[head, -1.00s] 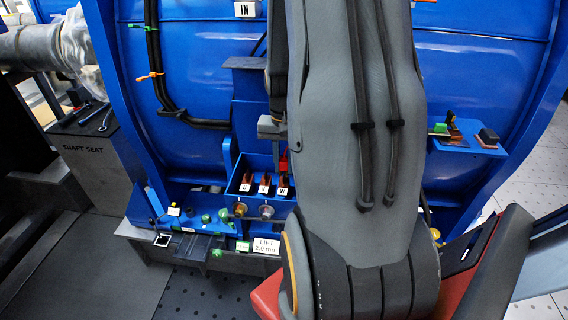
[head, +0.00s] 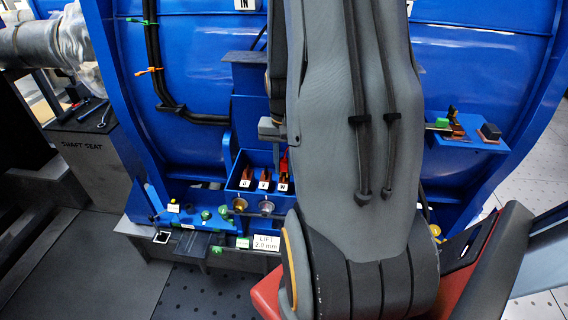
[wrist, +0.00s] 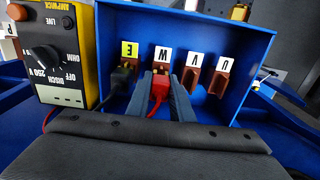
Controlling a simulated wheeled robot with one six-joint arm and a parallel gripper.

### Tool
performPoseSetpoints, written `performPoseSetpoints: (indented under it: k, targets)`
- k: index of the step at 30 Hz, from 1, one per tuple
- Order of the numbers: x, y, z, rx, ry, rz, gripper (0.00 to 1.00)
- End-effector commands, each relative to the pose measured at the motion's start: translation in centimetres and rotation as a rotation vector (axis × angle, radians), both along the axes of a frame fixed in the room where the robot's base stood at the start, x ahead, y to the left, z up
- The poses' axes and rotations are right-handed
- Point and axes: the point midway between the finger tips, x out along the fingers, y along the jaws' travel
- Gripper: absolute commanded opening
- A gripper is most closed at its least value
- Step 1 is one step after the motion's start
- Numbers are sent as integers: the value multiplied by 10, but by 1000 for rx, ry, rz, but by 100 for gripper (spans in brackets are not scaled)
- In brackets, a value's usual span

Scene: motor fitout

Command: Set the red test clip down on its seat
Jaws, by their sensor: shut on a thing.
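In the wrist view my gripper (wrist: 158,104) is shut on the red test clip (wrist: 159,88). The clip lies in line with the W post of the blue terminal box (wrist: 265,62), close against it; I cannot tell whether it is fully seated. A dark clip (wrist: 122,80) is at the E post on the left. The copper-brown V post (wrist: 191,80) and U post (wrist: 218,82) are bare. In the head view a bit of red clip (head: 284,160) shows above the W label, and my arm hides the rest of the box's right side.
A yellow and black meter (wrist: 60,50) stands beside the box in the wrist view, with a red lead near its foot. In the head view, a blue shelf (head: 455,143) with small blocks is right of my arm. A LIFT sign (head: 266,243) is below the box.

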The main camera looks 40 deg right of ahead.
Motion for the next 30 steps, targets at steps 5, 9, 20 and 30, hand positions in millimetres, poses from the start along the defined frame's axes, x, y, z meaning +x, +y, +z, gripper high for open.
performPoseSetpoints:
  k: [5, 9, 20, 30]
  targets:
    - [0, 0, -4, 0, 0, 0, 0]
    - [0, 0, -8, 0, 0, 0, 0]
    - [0, 0, -10, -1, -1, 0, 42]
    - [1, -1, -2, -2, -3, 0, 42]
